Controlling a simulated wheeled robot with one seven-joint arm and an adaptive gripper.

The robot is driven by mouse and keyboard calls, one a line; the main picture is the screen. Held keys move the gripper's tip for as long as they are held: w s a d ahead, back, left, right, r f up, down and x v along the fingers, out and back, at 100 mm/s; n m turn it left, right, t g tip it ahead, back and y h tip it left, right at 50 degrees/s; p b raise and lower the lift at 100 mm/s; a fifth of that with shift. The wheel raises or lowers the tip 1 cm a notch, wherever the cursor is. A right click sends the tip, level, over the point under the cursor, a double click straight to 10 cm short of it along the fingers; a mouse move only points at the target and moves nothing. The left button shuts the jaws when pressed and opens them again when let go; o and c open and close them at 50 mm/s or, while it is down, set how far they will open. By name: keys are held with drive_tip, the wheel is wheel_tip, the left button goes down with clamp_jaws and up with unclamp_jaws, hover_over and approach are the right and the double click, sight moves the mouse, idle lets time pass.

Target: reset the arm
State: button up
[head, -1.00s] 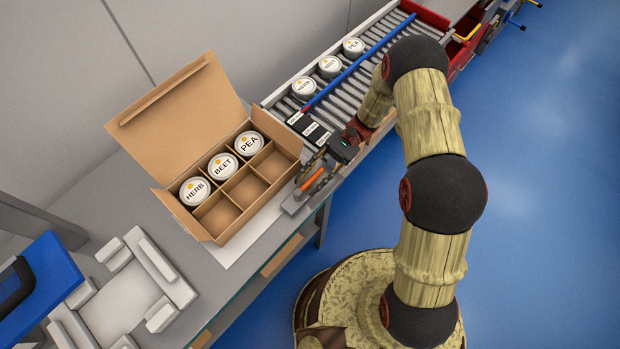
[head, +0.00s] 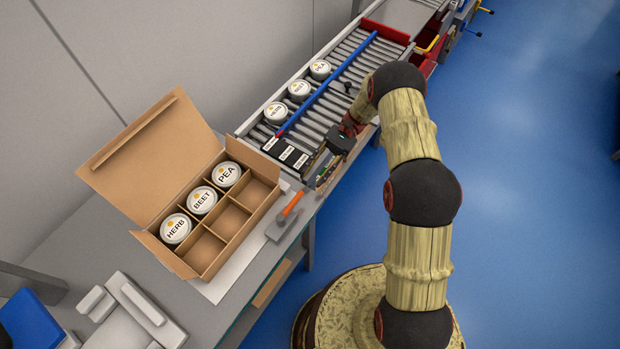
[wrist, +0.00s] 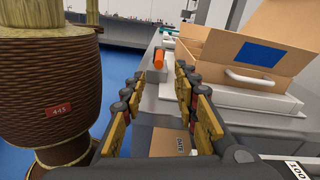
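My gripper (head: 322,174) is beside the bench's front edge, to the right of the cardboard box in the head view. In the wrist view my gripper (wrist: 160,105) shows its two fingers spread apart with nothing between them. The open cardboard box (head: 236,252) holds three tubs in its back row: the HERB tub (head: 175,229), the BEET tub (head: 201,200) and the PEA tub (head: 226,174). Its front row of compartments is empty. The box also shows in the wrist view (wrist: 215,50).
Several tubs, one of them the nearest tub (head: 276,113), stand on the roller conveyor (head: 340,75) behind a blue rail (head: 325,88). Grey fixture blocks (head: 140,305) are at lower left. Blue floor is open at right.

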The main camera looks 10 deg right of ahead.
idle(0.5)
drive_tip(key=s+d+r+n+t+h, duration=0.1)
drive_tip(key=s+r+n+t+h, duration=0.2)
drive_tip(key=r, duration=0.6)
drive_tip(key=s+d+r+t+h, duration=0.15)
drive_tip(key=r+t+h, duration=0.25)
drive_tip(key=r, duration=0.4)
drive_tip(key=s+d+r+n+t+h, duration=0.1)
drive_tip(key=s+d+r+t+h, duration=0.1)
drive_tip(key=s+r+t, duration=0.3)
drive_tip(key=s+d+r+n+t+h, duration=0.2)
drive_tip(key=s+d+r+t+h, duration=0.1)
drive_tip(key=s+r+t, duration=0.3)
drive_tip(key=shift+s+d+n+t+h, duration=0.3)
drive_tip(key=shift+s, duration=0.5)
